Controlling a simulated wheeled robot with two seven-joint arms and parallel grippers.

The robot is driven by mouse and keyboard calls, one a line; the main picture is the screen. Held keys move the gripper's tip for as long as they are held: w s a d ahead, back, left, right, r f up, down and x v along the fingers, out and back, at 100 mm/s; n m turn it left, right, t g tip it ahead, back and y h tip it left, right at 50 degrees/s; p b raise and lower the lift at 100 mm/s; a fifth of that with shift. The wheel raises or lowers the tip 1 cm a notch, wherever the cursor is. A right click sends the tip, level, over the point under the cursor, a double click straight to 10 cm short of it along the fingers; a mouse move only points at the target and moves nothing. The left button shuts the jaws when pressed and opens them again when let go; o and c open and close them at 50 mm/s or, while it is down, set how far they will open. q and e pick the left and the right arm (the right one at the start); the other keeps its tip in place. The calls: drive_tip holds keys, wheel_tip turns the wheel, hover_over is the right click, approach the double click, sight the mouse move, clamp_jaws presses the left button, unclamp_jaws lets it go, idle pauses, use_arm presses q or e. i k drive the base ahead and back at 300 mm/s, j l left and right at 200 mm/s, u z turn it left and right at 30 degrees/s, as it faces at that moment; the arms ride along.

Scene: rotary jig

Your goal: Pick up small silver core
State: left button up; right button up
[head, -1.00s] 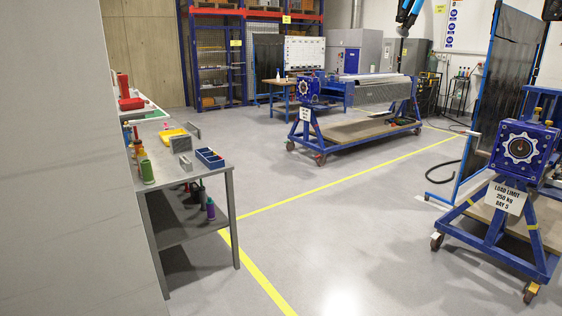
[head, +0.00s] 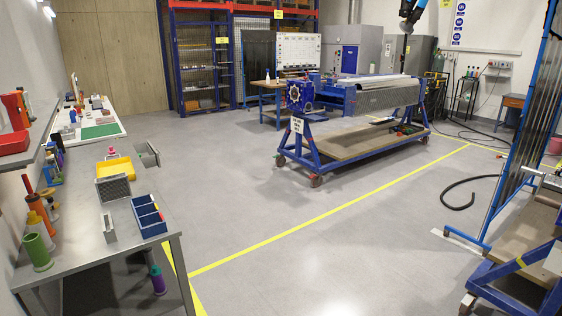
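I cannot make out a small silver core for certain. The grey metal workbench (head: 88,262) at the left carries several coloured parts and containers. A white table (head: 110,124) behind it holds several small grey and dark pieces (head: 97,104), too small to identify. The blue rotary jig (head: 303,96) stands on a wheeled blue frame at the back centre.
A blue divided bin (head: 148,216), a yellow tray (head: 114,167) and grey bins sit on the workbench. A purple bottle (head: 157,280) is on its lower shelf. Another blue wheeled frame (head: 510,268) stands at the right. The middle floor is clear.

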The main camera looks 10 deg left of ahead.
sight(110, 189)
drive_tip(key=i, duration=1.15)
drive_tip(key=i+l, duration=0.1)
drive_tip(key=i, duration=1.05)
drive_tip(key=j+u, duration=0.05)
